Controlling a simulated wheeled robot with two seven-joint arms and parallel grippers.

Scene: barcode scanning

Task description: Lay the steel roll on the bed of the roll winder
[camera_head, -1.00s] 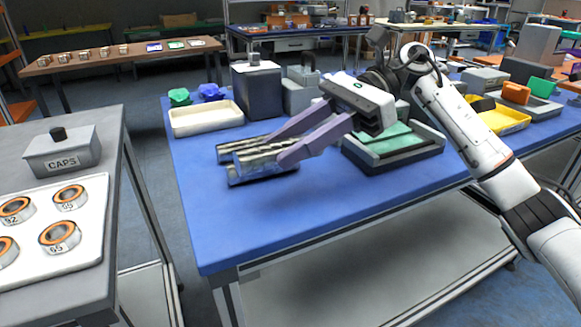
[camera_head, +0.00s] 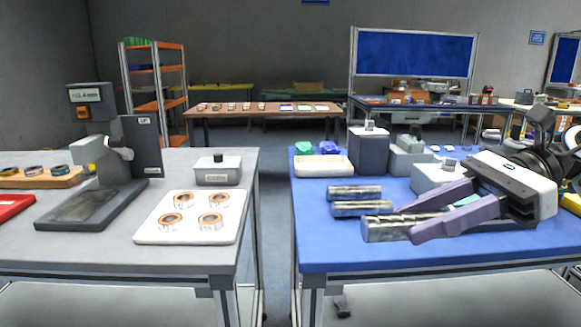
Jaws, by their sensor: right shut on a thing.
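My right gripper (camera_head: 412,224) is shut on a steel roll (camera_head: 382,229), a shiny horizontal cylinder whose left end sticks out past the fingers. It is over the front of the blue table; I cannot tell whether the roll is clear of the top. Two more steel rolls lie behind it, one farther back (camera_head: 355,191) and one nearer (camera_head: 361,208). On the grey table at left stands a grey machine (camera_head: 138,150) with a post, a sign too small to read and a flat dark bed (camera_head: 82,209); it looks like the roll winder. The bed looks bare. My left gripper is not in view.
A white tray (camera_head: 150,234) with several orange-rimmed rings lies right of the machine, with a grey caps box (camera_head: 218,170) behind. A gap of floor (camera_head: 265,215) separates the grey table from the blue table (camera_head: 330,245). A cream tray (camera_head: 323,166) stands behind the rolls.

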